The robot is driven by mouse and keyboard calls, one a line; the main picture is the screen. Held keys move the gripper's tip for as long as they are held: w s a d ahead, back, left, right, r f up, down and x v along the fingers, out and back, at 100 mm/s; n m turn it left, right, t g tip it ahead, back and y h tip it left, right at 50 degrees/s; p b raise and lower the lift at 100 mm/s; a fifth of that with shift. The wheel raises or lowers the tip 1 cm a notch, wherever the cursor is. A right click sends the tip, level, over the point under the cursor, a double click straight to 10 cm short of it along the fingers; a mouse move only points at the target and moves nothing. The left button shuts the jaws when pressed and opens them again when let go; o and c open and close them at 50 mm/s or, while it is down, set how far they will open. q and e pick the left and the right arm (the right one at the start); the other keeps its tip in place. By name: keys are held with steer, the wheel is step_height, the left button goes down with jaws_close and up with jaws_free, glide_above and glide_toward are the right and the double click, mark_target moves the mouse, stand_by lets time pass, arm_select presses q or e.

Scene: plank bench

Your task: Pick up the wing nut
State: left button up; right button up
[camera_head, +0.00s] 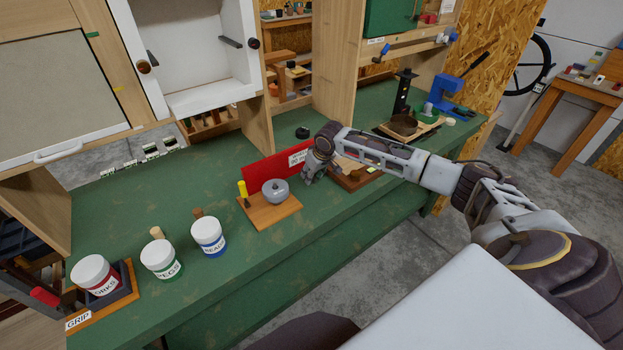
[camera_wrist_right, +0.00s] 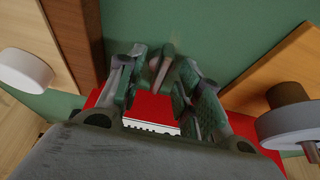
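A small grey-brown piece (camera_wrist_right: 164,62), which looks like the wing nut, lies on the green bench top in the right wrist view. My right gripper (camera_wrist_right: 160,75) is open, with its two fingers on either side of this piece. I cannot tell whether the fingers touch it. In the head view my right gripper (camera_head: 313,176) points down at the bench, just right of the grey round pot. The wing nut cannot be made out there, hidden by or near the fingers. My left gripper is not in view.
A red panel (camera_head: 267,174) stands close behind the right gripper. The grey pot (camera_head: 274,190) sits on a small wooden board (camera_head: 262,217) with a yellow-handled tool (camera_head: 242,189). A brown wooden tray (camera_head: 350,181) is to the right. Lidded jars (camera_head: 161,261) stand at the left. The front bench top is clear.

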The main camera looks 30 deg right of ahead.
steer(key=shift+c, duration=0.4)
jaws_close()
step_height(320, 180, up, 10)
steer(key=shift+b, duration=0.45)
steer(key=shift+r, duration=0.15)
stand_by(0.6)
